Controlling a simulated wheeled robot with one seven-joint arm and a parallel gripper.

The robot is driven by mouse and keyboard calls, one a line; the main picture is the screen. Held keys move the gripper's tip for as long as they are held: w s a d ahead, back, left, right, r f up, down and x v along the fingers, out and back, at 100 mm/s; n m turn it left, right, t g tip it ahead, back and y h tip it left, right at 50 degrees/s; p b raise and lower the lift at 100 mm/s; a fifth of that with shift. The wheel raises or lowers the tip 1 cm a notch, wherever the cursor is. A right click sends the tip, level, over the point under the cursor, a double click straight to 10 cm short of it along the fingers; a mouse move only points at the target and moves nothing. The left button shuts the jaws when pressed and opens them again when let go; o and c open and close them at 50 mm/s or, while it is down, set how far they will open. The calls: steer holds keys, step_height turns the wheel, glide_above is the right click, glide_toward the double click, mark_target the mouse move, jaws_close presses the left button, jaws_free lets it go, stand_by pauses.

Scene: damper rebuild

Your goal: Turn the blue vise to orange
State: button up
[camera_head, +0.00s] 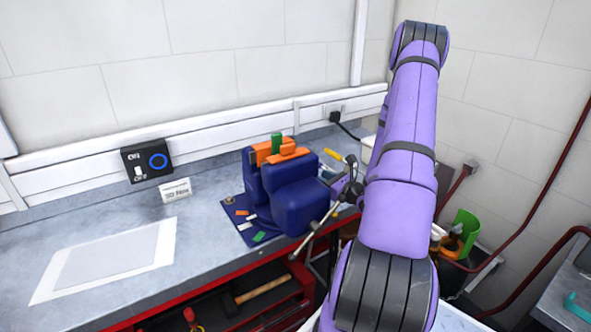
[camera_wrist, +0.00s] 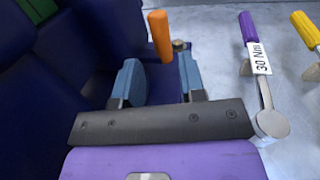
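The blue vise (camera_head: 295,203) stands on the bench, with orange jaw pieces (camera_head: 272,152) and a green piece (camera_head: 277,143) upright between them. Its base bears an orange mark (camera_head: 242,213), a white mark and a green mark (camera_head: 258,237). In the wrist view the vise body (camera_wrist: 35,110) fills the left side. My gripper (camera_wrist: 160,80) is open beside the vise, its two blue fingers apart. An orange piece (camera_wrist: 160,36) shows beyond and between the fingertips; I cannot tell whether it is attached to the vise. In the head view my arm hides most of my gripper.
A purple-handled wrench marked 30 Nm (camera_wrist: 258,60) and a yellow-handled tool (camera_wrist: 306,30) lie right of my gripper. A switch box (camera_head: 147,162), a small sign (camera_head: 175,190) and a white sheet (camera_head: 105,262) are at the left. A green holder (camera_head: 466,228) is at the right.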

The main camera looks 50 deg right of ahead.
steer(key=w, duration=0.9)
steer(key=shift+w+a, duration=0.15)
steer(key=shift+w, duration=0.05)
jaws_close()
